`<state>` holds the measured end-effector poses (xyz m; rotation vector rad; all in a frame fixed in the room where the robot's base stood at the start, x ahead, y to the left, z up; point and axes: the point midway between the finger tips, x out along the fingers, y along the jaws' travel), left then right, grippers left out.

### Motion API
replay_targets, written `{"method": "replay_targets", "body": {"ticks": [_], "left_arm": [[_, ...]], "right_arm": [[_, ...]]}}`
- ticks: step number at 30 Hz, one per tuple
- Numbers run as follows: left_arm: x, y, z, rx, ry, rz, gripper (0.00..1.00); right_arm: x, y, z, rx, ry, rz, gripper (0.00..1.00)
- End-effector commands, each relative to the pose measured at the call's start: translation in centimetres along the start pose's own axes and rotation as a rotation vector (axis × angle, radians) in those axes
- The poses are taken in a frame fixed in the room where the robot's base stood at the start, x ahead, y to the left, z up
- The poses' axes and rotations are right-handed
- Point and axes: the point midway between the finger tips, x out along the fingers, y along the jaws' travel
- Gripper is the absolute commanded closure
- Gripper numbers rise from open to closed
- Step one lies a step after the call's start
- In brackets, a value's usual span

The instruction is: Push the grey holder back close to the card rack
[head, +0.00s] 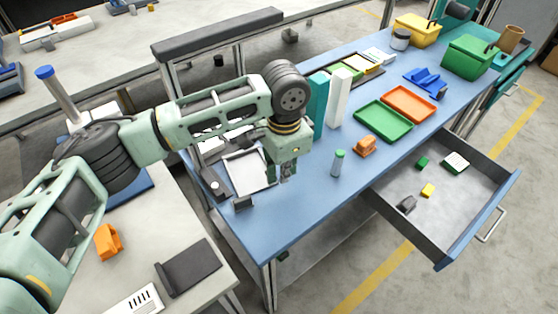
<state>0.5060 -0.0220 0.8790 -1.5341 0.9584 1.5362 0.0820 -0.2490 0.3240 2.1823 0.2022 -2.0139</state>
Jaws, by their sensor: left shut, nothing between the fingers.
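My left gripper (285,176) hangs shut and empty over the near-left part of the blue table, just right of a white sheet in a dark frame (248,171). A small dark grey block (242,203), which may be the grey holder, sits near the table's front-left edge, left of the gripper and apart from it. A dark rack with green and yellow cards (358,67), likely the card rack, is at the back of the table, behind the upright boxes. My right gripper is not in view.
A teal box (319,104) and a white box (339,97) stand right of my arm. A green-capped bottle (338,163) and an orange piece (365,146) are near the front edge. Green (383,121) and orange (409,103) trays lie beyond. A drawer (455,238) is open at right.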

Motion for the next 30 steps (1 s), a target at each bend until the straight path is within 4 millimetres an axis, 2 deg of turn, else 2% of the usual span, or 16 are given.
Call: {"method": "replay_targets", "body": {"ticks": [5, 9, 15, 26, 30], "left_arm": [[3.8, 0.0, 0.1, -0.002, -0.003, 0.002, 1.00], [3.6, -0.1, 2.3, -0.002, 0.000, -0.002, 1.00], [3.8, -0.1, 3.9, -0.002, 0.000, -0.002, 1.00], [3.8, 0.0, 4.1, -0.001, 0.001, -0.001, 1.00], [3.6, 0.0, 4.5, -0.002, 0.000, 0.001, 1.00]], "right_arm": [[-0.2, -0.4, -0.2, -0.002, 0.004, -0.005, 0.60], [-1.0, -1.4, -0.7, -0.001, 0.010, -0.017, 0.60], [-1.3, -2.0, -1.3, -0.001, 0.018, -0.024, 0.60], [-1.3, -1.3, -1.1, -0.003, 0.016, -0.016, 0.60], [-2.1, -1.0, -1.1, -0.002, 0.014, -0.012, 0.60]]}}
